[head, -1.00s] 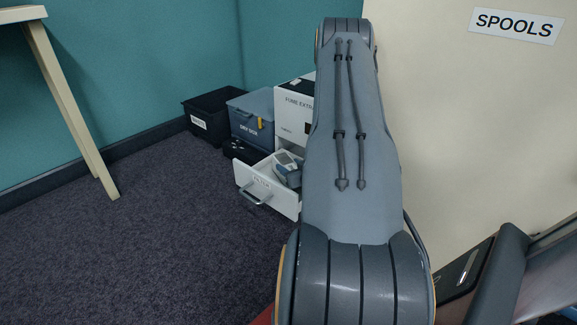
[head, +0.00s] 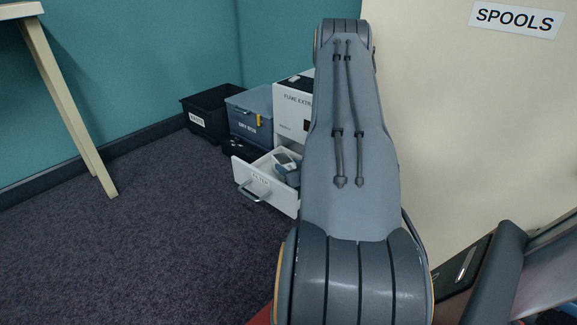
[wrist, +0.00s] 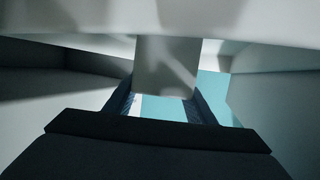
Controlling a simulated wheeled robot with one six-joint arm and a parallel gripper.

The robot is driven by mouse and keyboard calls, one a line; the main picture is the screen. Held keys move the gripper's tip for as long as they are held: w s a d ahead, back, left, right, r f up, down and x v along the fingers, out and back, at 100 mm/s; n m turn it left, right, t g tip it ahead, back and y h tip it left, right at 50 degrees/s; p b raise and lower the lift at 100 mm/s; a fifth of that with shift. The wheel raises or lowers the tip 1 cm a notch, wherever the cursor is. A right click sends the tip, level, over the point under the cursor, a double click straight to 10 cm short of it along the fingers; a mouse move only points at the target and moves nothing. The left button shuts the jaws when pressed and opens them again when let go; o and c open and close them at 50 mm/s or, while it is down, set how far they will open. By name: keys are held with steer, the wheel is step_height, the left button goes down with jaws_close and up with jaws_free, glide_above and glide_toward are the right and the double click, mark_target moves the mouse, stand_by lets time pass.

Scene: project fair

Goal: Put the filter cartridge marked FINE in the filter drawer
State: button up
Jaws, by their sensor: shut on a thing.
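The filter drawer (head: 267,191) is white, pulled open low on the fume extractor (head: 293,105). Its front has a label that seems to read FILTER and a grey handle. A pale grey-and-blue shape shows inside the drawer, partly behind my arm; I cannot tell what it is. In the wrist view my gripper (wrist: 163,105) has its two dark blue fingers shut on a pale grey block (wrist: 166,66). No marking is readable on it, so I cannot tell whether it is the FINE cartridge. Pale surfaces surround it closely.
A blue-grey lidded box (head: 250,113) and a black bin (head: 208,115) stand left of the extractor. A pale panel with a SPOOLS sign (head: 516,19) is on the right. A table leg (head: 72,105) stands at left. The carpet (head: 150,240) in front is clear.

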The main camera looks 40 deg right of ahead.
steer(key=shift+f, duration=0.1)
steer(key=o, duration=1.3)
step_height(320, 180, up, 9)
steer(key=p, duration=0.5)
steer(key=shift+r, duration=0.5)
